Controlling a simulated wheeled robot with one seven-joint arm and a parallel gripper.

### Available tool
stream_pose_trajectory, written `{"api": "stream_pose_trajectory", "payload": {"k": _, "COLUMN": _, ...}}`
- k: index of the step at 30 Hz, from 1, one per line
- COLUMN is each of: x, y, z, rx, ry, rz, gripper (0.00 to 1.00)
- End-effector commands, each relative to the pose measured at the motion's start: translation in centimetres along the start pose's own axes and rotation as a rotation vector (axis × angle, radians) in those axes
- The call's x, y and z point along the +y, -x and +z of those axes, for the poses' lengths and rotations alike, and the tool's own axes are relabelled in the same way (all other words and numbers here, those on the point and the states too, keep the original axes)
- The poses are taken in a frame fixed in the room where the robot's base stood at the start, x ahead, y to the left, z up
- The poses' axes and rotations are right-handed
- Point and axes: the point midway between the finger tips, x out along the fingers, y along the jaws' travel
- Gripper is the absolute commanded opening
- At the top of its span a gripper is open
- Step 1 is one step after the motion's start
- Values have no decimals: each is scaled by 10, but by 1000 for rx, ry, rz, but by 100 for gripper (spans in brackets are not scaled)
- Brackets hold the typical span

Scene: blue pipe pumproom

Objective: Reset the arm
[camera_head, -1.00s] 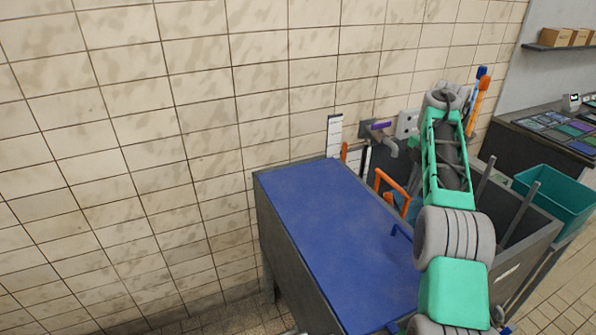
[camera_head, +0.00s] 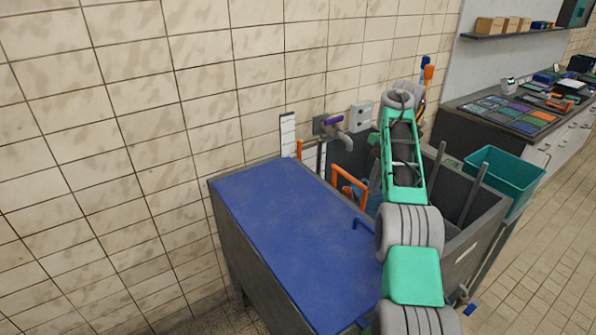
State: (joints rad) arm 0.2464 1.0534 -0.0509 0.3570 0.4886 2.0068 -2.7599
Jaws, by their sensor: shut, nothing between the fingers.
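My arm (camera_head: 405,165), green and grey, rises from the bottom right and reaches out over the right side of a blue-topped bench (camera_head: 290,235) and a grey sink basin (camera_head: 475,215). Its far end, a grey rounded joint, is near the tiled wall. My gripper does not show; it is out of sight beyond the arm's far end. I cannot see it touching or holding anything.
A tap with a purple handle (camera_head: 333,121) and a grey wall box (camera_head: 361,116) are on the wall. Orange (camera_head: 350,186) and blue handles stand around the basin. A teal bin (camera_head: 505,180) is right of it. A cluttered counter (camera_head: 520,115) stands farther right, with open floor (camera_head: 540,240) in front.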

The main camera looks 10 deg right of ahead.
Motion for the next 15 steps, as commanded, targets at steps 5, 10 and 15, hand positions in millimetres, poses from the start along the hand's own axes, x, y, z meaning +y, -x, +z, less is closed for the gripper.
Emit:
{"api": "stream_pose_trajectory", "payload": {"k": 5, "x": -1, "y": 44, "z": -4, "rx": -1, "ry": -1, "rz": 1, "gripper": 0}}
{"api": "stream_pose_trajectory", "payload": {"k": 10, "x": -1, "y": 64, "z": -3, "rx": 0, "ry": 0, "rz": 0, "gripper": 0}}
{"api": "stream_pose_trajectory", "payload": {"k": 15, "x": -1, "y": 68, "z": -1, "rx": 0, "ry": 1, "rz": 0, "gripper": 0}}
